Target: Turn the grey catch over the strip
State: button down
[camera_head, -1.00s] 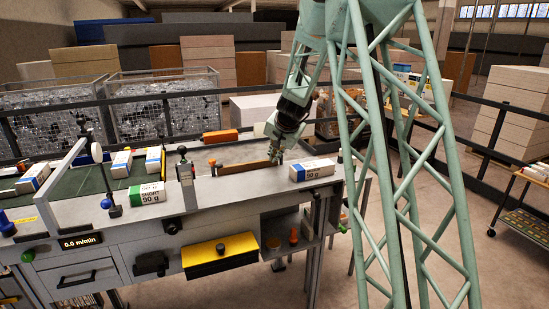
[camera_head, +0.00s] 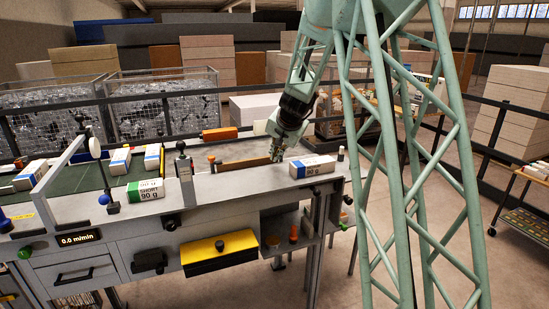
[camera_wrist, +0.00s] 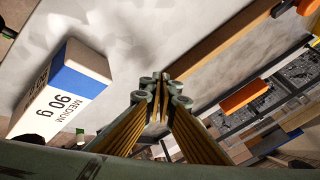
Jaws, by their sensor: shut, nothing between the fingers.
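The brown strip (camera_head: 243,164) lies along the back of the bench top, with an orange knob (camera_head: 211,159) near its left end. My gripper (camera_head: 276,160) is low over the bench at the strip's right end. In the wrist view, my gripper's fingertips (camera_wrist: 162,92) are together with nothing held, just at the end of the strip (camera_wrist: 225,38). I cannot make out the grey catch in either view; the fingers may hide it. Whether the fingers touch anything is unclear.
An orange block (camera_head: 219,134) is behind the strip.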

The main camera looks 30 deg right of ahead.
jog(key=shift+s+a+f+b, duration=0.1)
jog(key=shift+s+b, duration=0.6)
jog(key=shift+s, duration=0.25)
jog(key=s+a+r+p, duration=0.3)
jog(key=s+a+r, duration=0.1)
jog(key=r, duration=0.4)
jog(key=shift+a, duration=0.2)
jog(key=shift+s+r, duration=0.1)
jog(key=shift+r, duration=0.05)
jog(key=s+a+r+n+g+y, duration=0.1)
jog(key=s+a+r+n, duration=0.3)
jog(key=s+a, duration=0.75)
jog(key=s+a+r+n+y, duration=0.15)
jog(key=s+a+r, duration=0.5)
jog(key=s, duration=0.75)
jog(key=s+a+f+n, duration=0.1)
jog(key=s+a+n, duration=0.1)
jog(key=s, duration=0.8)
jog(key=s+a+f+n+g+b, duration=0.1)
jog(key=s+a+f, duration=0.1)
jog(key=s, duration=0.8)
jog(key=s+a+f+n+g+h, duration=0.1)
jog(key=s+a+n, duration=0.1)
jog(key=s, duration=0.8)
jog(key=shift+s+a+f+n, duration=0.2)
jog(key=shift+a+f+n, duration=0.05)
jog(key=shift+n, duration=0.1)
